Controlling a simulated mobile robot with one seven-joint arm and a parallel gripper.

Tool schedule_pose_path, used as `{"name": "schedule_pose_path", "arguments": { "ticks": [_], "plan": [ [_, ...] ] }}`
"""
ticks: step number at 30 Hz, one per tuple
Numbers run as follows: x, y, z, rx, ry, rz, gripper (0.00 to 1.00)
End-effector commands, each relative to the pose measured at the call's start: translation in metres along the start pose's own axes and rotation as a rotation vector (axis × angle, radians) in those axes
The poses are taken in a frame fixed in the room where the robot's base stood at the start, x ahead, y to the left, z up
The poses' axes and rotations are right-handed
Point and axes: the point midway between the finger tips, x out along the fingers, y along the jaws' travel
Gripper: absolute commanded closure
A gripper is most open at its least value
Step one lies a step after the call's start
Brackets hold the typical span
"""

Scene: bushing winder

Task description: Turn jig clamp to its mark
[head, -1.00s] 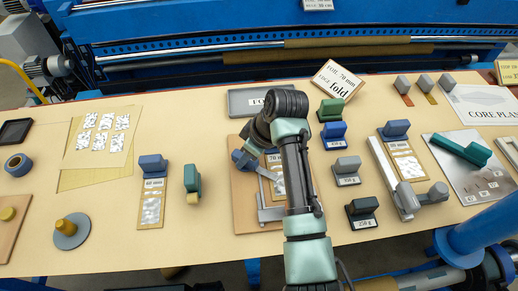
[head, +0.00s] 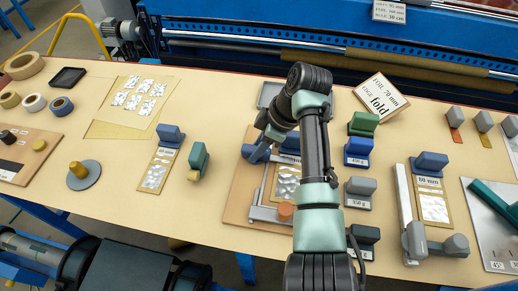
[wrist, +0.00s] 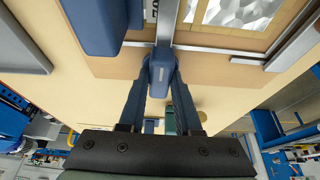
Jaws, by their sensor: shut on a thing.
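The jig is a tan board (head: 239,190) with a metal frame (head: 262,213) around a foil sample (head: 286,182) at mid-table. Its clamp appears to be the blue handle (head: 257,153) at the board's far left; in the wrist view its rounded blue end (wrist: 162,66) sits on a grey metal bar (wrist: 167,22). My gripper (wrist: 161,84) is shut on this blue end, one finger on each side. In the head view my arm covers part of the jig and foil. I cannot make out the clamp's mark in either view.
A large blue block (wrist: 96,25) is close left of the fingers in the wrist view. Green (head: 363,123), blue (head: 358,151) and grey (head: 361,186) weights stand right of my arm. A teal-green tool (head: 198,157) lies to the left. Bare table surrounds the board's left side.

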Motion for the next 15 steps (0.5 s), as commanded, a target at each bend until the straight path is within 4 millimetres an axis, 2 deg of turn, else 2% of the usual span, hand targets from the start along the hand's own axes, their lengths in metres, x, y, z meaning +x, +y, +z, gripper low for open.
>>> {"name": "schedule_pose_path", "arguments": {
  "ticks": [15],
  "plan": [
    [-0.0011,0.0006,-0.0012,-0.039,-0.002,-0.013,1.0]
  ]
}}
